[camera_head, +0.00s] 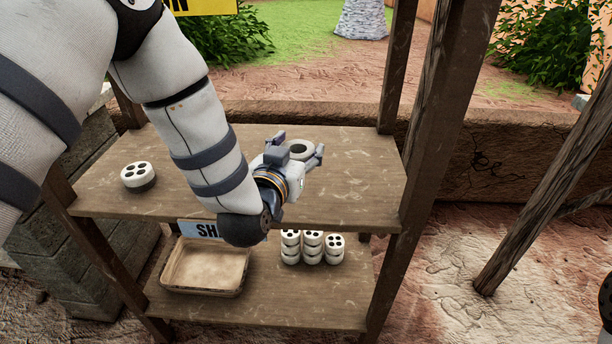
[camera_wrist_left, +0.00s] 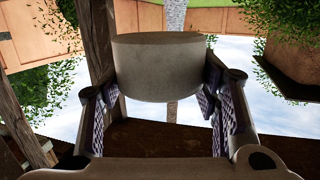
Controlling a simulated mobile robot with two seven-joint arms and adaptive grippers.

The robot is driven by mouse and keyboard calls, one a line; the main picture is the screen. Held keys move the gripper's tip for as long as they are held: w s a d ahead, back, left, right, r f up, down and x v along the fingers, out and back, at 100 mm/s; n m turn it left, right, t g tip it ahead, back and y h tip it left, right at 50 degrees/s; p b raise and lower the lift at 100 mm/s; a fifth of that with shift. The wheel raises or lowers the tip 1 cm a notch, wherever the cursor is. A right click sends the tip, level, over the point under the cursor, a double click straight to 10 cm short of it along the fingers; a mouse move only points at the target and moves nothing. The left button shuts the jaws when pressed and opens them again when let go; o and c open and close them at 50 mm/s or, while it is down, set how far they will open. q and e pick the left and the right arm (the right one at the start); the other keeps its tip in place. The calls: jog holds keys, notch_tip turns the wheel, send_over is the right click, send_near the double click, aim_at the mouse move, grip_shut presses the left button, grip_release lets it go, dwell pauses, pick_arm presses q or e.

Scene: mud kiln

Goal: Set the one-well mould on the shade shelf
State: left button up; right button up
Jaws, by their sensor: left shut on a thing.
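The one-well mould (camera_head: 300,149), a pale round block with a single dark round hollow in its top, is between the fingers of my left gripper (camera_head: 294,157). In the left wrist view the mould (camera_wrist_left: 160,68) shows from the side as a plain grey-beige drum, with the gripper's fingers (camera_wrist_left: 160,105) shut on it from both sides. It is over the right half of the wooden shade shelf's upper board (camera_head: 345,190), level and upright. I cannot tell whether its base touches the board. My right gripper is not in view.
A round mould with several wells (camera_head: 138,177) stands at the upper board's left. On the lower board are a shallow empty tray (camera_head: 205,265) and several stacked white pieces with dark holes (camera_head: 312,247). A blue sign (camera_head: 205,229) is partly hidden by my arm. Wooden posts (camera_head: 440,130) flank the shelf.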

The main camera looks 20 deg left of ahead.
pick_arm(q)
send_over(313, 191)
jog(key=f, duration=0.4)
jog(key=shift+s+a+f+b, duration=0.1)
jog(key=shift+s+a+b, duration=0.05)
jog(key=shift+a+b, duration=0.15)
jog(key=shift+w+d+f+b, duration=0.15)
jog(key=shift+f+b, duration=0.1)
jog(key=shift+f, duration=0.75)
jog(key=shift+w+d+f+b, duration=0.1)
jog(key=shift+f+b, duration=0.1)
jog(key=shift+f, duration=0.75)
jog(key=o, duration=1.1)
jog(key=shift+c, duration=0.2)
jog(key=shift+s, duration=0.1)
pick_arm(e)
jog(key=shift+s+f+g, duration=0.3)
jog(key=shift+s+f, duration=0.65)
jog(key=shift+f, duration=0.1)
pick_arm(q)
jog(key=shift+r, duration=0.15)
